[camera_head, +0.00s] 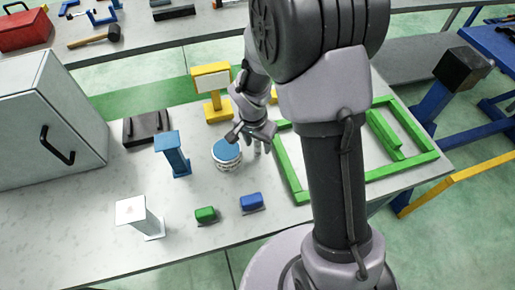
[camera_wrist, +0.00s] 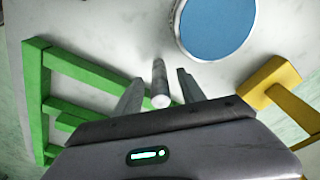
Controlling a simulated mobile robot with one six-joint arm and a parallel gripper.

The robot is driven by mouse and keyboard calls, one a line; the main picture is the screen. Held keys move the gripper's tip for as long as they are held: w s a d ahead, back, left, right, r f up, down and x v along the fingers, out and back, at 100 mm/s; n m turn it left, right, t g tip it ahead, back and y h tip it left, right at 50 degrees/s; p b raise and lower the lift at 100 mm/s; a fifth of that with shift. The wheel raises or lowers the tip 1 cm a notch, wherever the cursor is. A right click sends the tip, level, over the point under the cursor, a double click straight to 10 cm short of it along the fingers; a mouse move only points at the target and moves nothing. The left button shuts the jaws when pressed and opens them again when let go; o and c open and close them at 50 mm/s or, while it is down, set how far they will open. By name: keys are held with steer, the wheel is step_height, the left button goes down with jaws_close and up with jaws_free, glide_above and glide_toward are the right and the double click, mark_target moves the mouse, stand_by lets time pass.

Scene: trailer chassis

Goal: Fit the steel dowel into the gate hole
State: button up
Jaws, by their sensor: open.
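The steel dowel (camera_wrist: 160,84) is a short grey cylinder with a pale round end towards the wrist camera. It appears to stand upright on the table. My gripper (camera_wrist: 156,79) is open, with one finger on each side of the dowel and visible gaps between. In the head view my gripper (camera_head: 250,139) is low over the table, beside the round blue-topped object. The green frame (camera_head: 289,174), perhaps the gate, lies to its right, partly behind my arm; it also shows at left in the wrist view (camera_wrist: 38,100). I cannot make out its hole.
The blue-topped round object (camera_head: 227,152) stands close to my gripper. A yellow stand (camera_head: 217,110), blue post (camera_head: 172,153), white post (camera_head: 139,218), and green (camera_head: 206,214) and blue (camera_head: 251,203) blocks surround it. A grey cabinet (camera_head: 50,120) stands at left. The front left table is clear.

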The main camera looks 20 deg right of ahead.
step_height(320, 180, down, 2)
steer(key=shift+w+d+f, duration=0.15)
steer(key=shift+f, duration=0.1)
steer(key=shift+r, duration=0.15)
steer(key=shift+c, duration=0.9)
jaws_close()
